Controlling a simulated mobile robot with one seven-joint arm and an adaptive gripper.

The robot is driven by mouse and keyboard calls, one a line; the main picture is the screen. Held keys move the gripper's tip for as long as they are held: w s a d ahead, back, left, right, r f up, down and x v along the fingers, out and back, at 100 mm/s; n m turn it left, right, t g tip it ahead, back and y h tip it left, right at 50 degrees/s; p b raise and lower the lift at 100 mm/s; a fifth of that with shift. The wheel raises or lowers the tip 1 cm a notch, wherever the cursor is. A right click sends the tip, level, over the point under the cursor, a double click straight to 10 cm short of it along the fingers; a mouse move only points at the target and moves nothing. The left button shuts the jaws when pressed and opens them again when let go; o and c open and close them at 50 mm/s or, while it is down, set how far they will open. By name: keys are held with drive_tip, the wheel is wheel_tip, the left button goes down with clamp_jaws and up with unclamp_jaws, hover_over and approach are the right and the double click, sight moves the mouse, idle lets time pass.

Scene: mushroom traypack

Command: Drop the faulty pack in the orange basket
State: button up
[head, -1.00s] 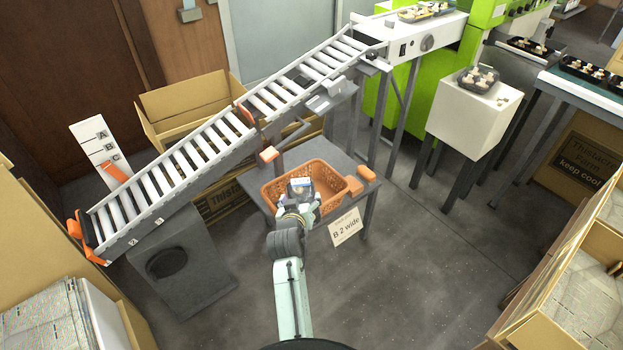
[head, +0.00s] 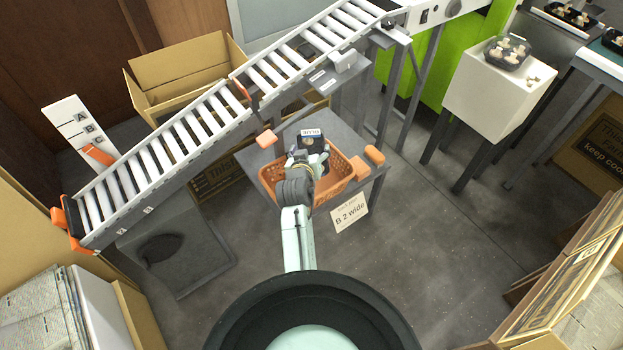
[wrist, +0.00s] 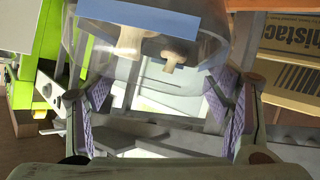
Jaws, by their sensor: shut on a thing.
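The orange basket (head: 338,184) stands on a small grey table in the head view, below the roller conveyor. My gripper (head: 312,156) is above the basket's back part and is shut on a mushroom pack (head: 311,141) with a blue label. In the wrist view the clear pack (wrist: 150,75) is between the purple pads of my gripper (wrist: 160,102), with pale mushrooms and the blue label showing. The pack appears tilted. My arm hides part of the basket's inside, so I cannot tell what lies in it.
The roller conveyor (head: 190,122) slopes down to the left behind the basket. Orange blocks flank the basket, and a "B 2 wide" sign (head: 350,212) hangs at its front. Another mushroom pack (head: 507,52) sits on a white stand. Open floor lies to the right.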

wheel_tip(320, 180, down, 4)
drive_tip(key=shift+f+b, duration=0.1)
drive_tip(key=shift+b, duration=1.15)
drive_tip(key=o, duration=1.1)
drive_tip(key=v, duration=0.7)
drive_tip(key=shift+s, duration=0.25)
